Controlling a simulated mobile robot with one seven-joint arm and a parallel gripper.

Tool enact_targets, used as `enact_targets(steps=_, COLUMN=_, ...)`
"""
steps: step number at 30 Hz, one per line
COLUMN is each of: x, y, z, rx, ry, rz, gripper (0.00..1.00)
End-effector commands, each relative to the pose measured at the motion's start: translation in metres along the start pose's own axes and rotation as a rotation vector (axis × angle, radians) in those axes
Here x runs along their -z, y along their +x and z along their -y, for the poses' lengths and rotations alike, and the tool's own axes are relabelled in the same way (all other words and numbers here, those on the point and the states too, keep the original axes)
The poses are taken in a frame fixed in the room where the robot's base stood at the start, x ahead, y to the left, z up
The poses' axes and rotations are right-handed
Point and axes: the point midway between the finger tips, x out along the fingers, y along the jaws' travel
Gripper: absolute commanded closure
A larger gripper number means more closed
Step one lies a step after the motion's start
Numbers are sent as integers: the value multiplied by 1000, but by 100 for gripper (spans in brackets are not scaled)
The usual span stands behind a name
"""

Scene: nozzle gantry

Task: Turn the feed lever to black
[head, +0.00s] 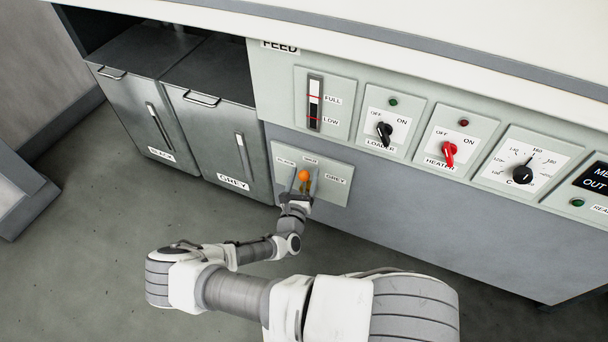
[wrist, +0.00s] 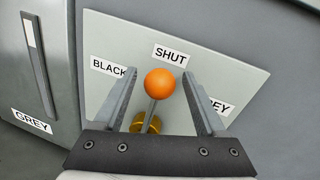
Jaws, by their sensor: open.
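The feed lever has an orange ball knob (wrist: 160,84) on a thin grey rod with a brass-coloured base (wrist: 145,124). The knob also shows in the head view (head: 304,175). The lever stands on a pale plate (wrist: 235,68) with labels BLACK (wrist: 108,67) at left, SHUT (wrist: 171,55) at top and GREY (wrist: 217,105) at right, partly hidden by a finger. The knob is near SHUT. My gripper (wrist: 160,95) is open, with one finger on each side of the knob. In the head view my gripper (head: 304,184) is in front of the plate. I see gaps between knob and fingers.
Two grey bins, BLACK-side bin (head: 140,100) and GREY bin (head: 222,140), stand left of the plate. Above and right are the loader switch (head: 384,132), red heater switch (head: 448,153) and a dial (head: 522,174). The floor in front is clear.

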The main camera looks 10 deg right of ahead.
Motion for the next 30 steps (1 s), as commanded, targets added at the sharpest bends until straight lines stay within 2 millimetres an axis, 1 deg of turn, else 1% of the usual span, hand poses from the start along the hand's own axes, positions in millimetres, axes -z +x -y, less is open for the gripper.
enact_targets(steps=1, x=0, y=0, z=0, rx=0, ry=0, rz=0, gripper=27)
enact_targets(steps=2, x=0, y=0, z=0, rx=0, ry=0, rz=0, gripper=30)
enact_targets(steps=3, x=0, y=0, z=0, rx=0, ry=0, rz=0, gripper=38)
enact_targets(steps=8, x=0, y=0, z=0, rx=0, ry=0, rz=0, gripper=66)
enact_targets(steps=12, x=0, y=0, z=0, rx=0, ry=0, rz=0, gripper=92)
enact_targets(steps=13, x=0, y=0, z=0, rx=0, ry=0, rz=0, gripper=97)
enact_targets(steps=14, x=0, y=0, z=0, rx=0, ry=0, rz=0, gripper=100)
enact_targets(steps=30, x=0, y=0, z=0, rx=0, ry=1, rz=1, gripper=100)
